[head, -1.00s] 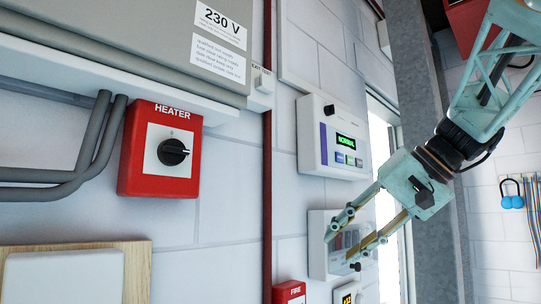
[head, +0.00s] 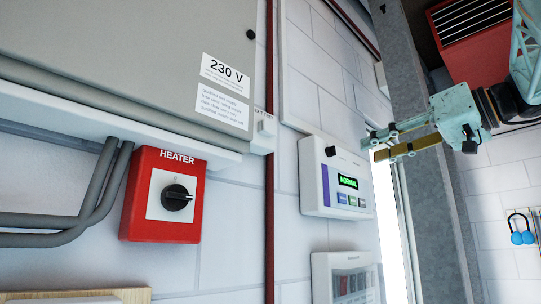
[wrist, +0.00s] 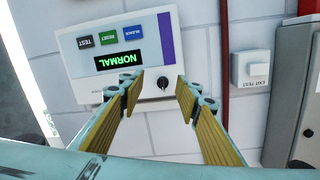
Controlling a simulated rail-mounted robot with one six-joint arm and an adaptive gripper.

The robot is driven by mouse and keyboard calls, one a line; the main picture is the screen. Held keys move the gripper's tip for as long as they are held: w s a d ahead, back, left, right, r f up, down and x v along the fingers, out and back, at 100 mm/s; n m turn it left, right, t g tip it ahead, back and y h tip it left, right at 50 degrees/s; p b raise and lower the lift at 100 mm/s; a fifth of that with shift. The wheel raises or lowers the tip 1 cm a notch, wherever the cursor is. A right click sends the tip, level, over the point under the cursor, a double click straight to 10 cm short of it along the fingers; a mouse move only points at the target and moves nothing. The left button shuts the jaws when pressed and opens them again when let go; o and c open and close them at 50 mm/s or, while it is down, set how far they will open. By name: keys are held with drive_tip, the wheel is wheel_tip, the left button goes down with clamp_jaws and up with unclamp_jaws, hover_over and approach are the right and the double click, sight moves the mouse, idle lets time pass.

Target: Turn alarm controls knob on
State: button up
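A white wall panel (head: 311,190) with a green NORMAL display, a purple strip and several buttons carries a black knob (head: 331,151) at its upper left; its small label is unreadable. The panel (wrist: 75,72) appears upside down in the wrist view, with the knob (wrist: 163,84) framed between my fingertips. My gripper (head: 375,146) is open and empty, just right of the panel in the head view. Its fingers (wrist: 159,88) point towards the knob in the wrist view and appear apart from it. The knob's on and off marks are too small to read.
A red HEATER box (head: 130,210) with a black rotary knob is left of a dark red pipe (head: 269,190). Another white panel (head: 321,285) is below the NORMAL panel. An EXIT TEST switch (wrist: 249,69) is beside the pipe. A grey post (head: 430,180) stands at right.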

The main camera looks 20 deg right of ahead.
sight(335, 150)
drive_tip(key=r, duration=0.1)
drive_tip(key=s+r, duration=0.1)
drive_tip(key=r+n, duration=0.1)
drive_tip(key=shift+s+d+r+t, duration=0.25)
drive_tip(key=shift+t, duration=0.05)
drive_tip(key=shift+w+a, duration=0.1)
drive_tip(key=shift+w, duration=0.05)
drive_tip(key=shift+x, duration=6.75)
drive_tip(key=shift+c, duration=0.7)
drive_tip(key=c, duration=0.7)
